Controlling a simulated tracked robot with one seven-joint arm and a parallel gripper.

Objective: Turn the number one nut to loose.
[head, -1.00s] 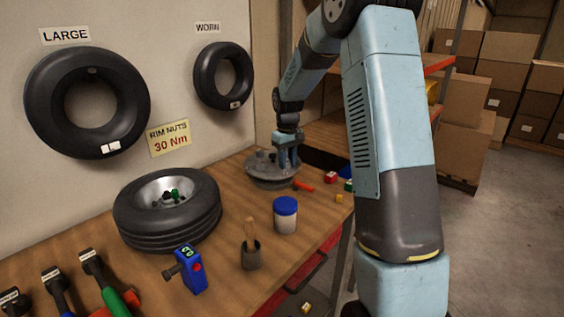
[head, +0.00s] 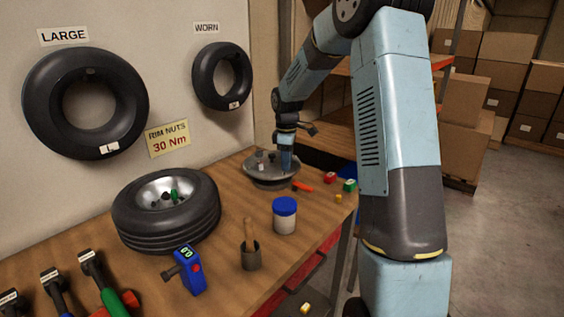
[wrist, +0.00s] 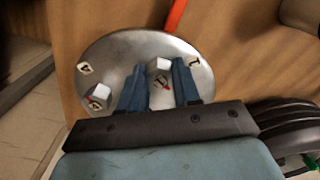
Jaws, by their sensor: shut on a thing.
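A round grey metal plate (head: 262,182) lies on the far end of the bench; it also shows in the wrist view (wrist: 110,52). My gripper (head: 286,168) points down over it. In the wrist view my gripper (wrist: 158,68) has its two blue fingers either side of a pale grey block-like nut (wrist: 160,64) and is shut on it. A white tag with a red mark (wrist: 160,82) lies between the fingers; its figure is not clear. Another nut (wrist: 99,92) with a red mark stands at the left, near a tag reading 4 (wrist: 84,68).
An orange-red bar (head: 303,186) lies beside the plate. Small red (head: 330,177) and green (head: 349,185) blocks sit to its right. A blue-lidded jar (head: 285,215), a tyre on its rim (head: 168,225) and a blue gauge (head: 187,272) stand nearer.

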